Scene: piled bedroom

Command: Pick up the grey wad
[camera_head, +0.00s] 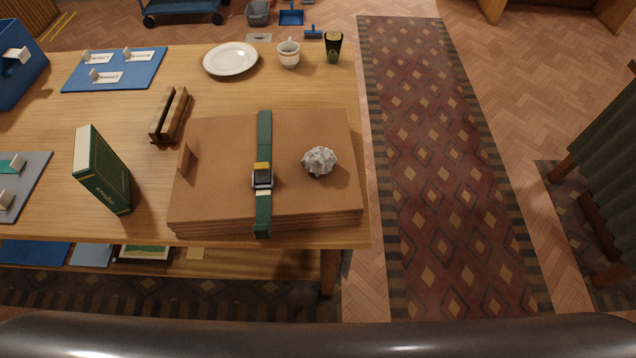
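The grey wad (319,161) is a crumpled, light grey ball. It sits on the right part of a brown cardboard stack (221,146) on the wooden table. A green strap (264,135) with a buckle runs across the stack to the left of the wad, apart from it. Nothing covers the wad. Neither of my grippers is in view.
On the wooden table (140,177) stand a green book (104,172), a wooden slotted holder (170,116), a white plate (230,59), a white mug (289,54) and a dark cup (333,47). A patterned runner (450,180) lies on open floor at right.

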